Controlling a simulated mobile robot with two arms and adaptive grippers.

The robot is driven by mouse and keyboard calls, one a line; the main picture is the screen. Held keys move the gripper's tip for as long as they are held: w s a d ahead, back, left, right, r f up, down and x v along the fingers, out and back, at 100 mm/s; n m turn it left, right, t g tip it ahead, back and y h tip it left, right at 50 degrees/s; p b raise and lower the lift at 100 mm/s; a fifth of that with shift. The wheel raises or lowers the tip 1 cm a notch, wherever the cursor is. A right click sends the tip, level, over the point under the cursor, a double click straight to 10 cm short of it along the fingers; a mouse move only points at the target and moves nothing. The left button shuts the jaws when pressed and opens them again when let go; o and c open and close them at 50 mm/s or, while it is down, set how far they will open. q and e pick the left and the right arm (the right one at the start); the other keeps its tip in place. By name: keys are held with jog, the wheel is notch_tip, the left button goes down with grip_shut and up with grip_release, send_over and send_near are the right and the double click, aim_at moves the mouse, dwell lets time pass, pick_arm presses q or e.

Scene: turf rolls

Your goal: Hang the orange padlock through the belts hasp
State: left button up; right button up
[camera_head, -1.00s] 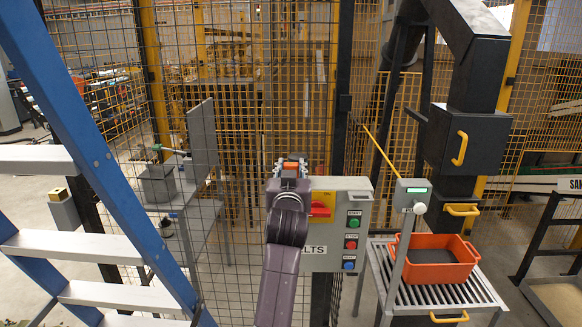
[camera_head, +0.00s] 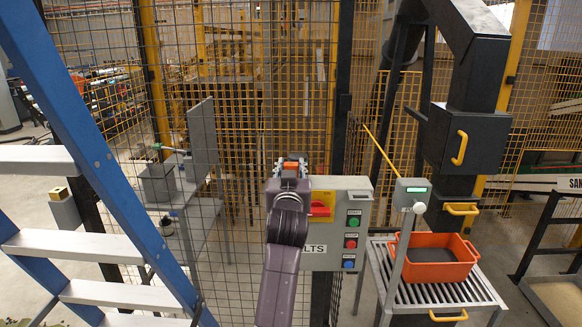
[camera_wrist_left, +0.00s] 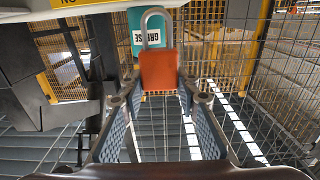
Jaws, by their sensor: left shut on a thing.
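The orange padlock (camera_wrist_left: 158,70) with its grey shackle pointing up is between the fingertips of my left gripper (camera_wrist_left: 158,95) in the left wrist view. In the head view, my left gripper (camera_head: 292,168) is shut on the padlock (camera_head: 291,167), which shows as a small orange patch. The gripper is at the upper left corner of the grey control box marked "LTS" (camera_head: 330,262). A red handle on a yellow plate (camera_head: 321,208) is on the box's face, just right of my gripper. My arm covers the left part of the box, and no hasp can be made out. My right gripper is not in view.
Green, red and blue buttons (camera_head: 351,243) line the box's right side. Mesh fence (camera_head: 240,120) stands behind it. A blue ladder (camera_head: 85,130) is at left. An orange crate (camera_head: 455,272) sits on a roller table at right.

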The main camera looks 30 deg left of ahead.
pick_arm(q)
jog(key=shift+f+b, duration=1.65)
jog(key=shift+f, duration=0.85)
jog(key=o, duration=1.3)
notch_tip(320, 180, up, 10)
jog(key=shift+f, duration=0.1)
